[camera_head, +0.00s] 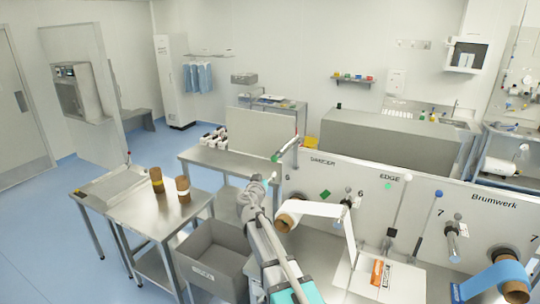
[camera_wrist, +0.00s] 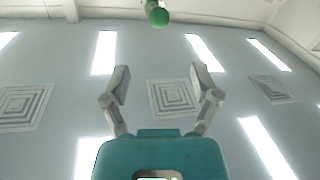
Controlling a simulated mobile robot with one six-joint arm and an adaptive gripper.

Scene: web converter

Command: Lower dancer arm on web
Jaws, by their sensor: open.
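The dancer arm (camera_head: 287,149) is a grey rod with a green knob (camera_head: 275,158), raised at the top of the white machine panel above the DANCER label. My gripper (camera_head: 262,179) is below the green knob, apart from it, and points upward. In the wrist view its two fingers (camera_wrist: 162,80) are spread with nothing between them. The green knob (camera_wrist: 157,16) shows there at the top edge, beyond the fingertips. The white web (camera_head: 318,209) runs from a brown-cored roll (camera_head: 288,216) to the right and then down. My arm hides part of the panel's left end.
A grey bin (camera_head: 213,262) and a steel table (camera_head: 150,215) with two brown rolls stand to the left. Floor at far left is clear.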

